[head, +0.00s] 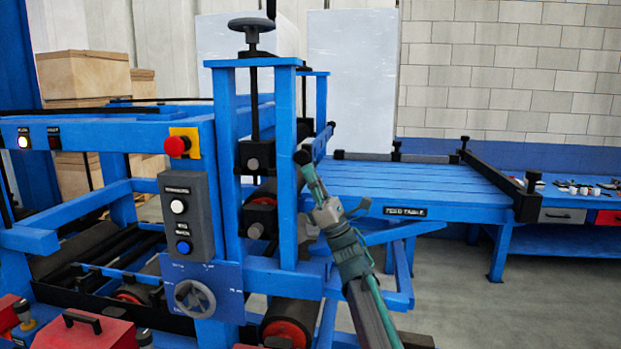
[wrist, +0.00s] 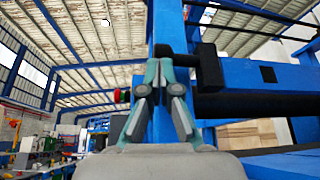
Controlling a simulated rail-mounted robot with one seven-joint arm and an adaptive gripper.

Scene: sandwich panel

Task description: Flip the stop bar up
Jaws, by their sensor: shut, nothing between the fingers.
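My gripper (head: 309,174) is at the right side of the blue roller machine, pointing up, with its teal fingers shut and empty. Its tips are at a black knob-like end (head: 302,157) of what looks like the stop bar, a blue bar (head: 322,143) running back along the feed table's near edge. In the wrist view the fingertips (wrist: 166,60) meet in front of a blue post, close beside a black handle-like piece (wrist: 208,66). I cannot tell whether they touch it. Much of the bar is hidden behind the gripper and the machine frame.
The blue feed table (head: 400,185) lies to the right, with a black rail (head: 492,178) at its far right. A grey button panel (head: 188,215), a red stop button (head: 176,147) and a handwheel (head: 195,298) are on the machine's front. Open floor lies at the lower right.

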